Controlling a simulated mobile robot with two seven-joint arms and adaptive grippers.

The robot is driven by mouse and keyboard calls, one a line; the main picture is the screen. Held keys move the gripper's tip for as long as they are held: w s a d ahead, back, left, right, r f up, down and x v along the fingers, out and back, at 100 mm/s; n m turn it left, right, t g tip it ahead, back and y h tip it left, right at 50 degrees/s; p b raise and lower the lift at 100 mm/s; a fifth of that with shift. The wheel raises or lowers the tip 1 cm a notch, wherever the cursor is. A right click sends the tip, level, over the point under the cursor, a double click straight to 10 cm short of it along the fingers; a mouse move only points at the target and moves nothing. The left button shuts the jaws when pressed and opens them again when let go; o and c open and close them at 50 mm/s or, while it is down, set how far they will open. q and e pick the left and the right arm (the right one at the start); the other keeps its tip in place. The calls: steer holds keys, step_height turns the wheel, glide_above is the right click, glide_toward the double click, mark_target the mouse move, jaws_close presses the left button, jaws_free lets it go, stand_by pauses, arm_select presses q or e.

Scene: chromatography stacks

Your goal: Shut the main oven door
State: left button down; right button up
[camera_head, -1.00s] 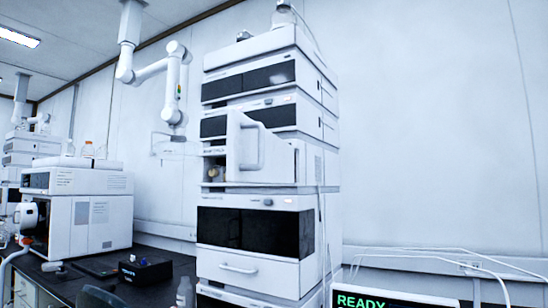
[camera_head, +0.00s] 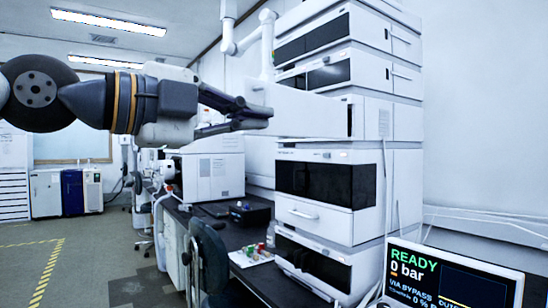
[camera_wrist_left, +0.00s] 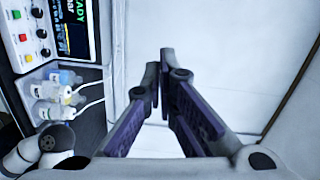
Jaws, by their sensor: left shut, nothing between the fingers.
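The main oven door (camera_head: 312,112) is a plain white panel on the middle unit of the tall instrument stack. It stands open, swung out to the left from the white oven body (camera_head: 405,120). My left gripper (camera_head: 268,116) comes in from the left, its dark fingers shut and empty. Its tips overlap the door's outer left end in the head view; I cannot tell if they touch it. In the left wrist view, the gripper (camera_wrist_left: 160,85) points at a broad white surface, with the tips close together. My right gripper is not in view.
Dark-windowed units (camera_head: 328,183) stand below the oven, with more units above. A READY display (camera_head: 455,275) sits at the lower right. A dark bench (camera_head: 240,250) holds small bottles, and a chair (camera_head: 210,260) stands before it. Floor at left is open.

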arm_select(q)
steer(key=w+d+r, duration=0.3)
steer(key=w+d, duration=0.3)
steer(key=a, duration=0.1)
steer(key=w+a, duration=0.1)
steer(key=a, duration=0.1)
steer(key=shift+w+a+m+t, duration=0.25)
steer(key=shift+w+m+t, duration=0.05)
steer(key=shift+m, duration=0.1)
steer(key=shift+a, duration=0.1)
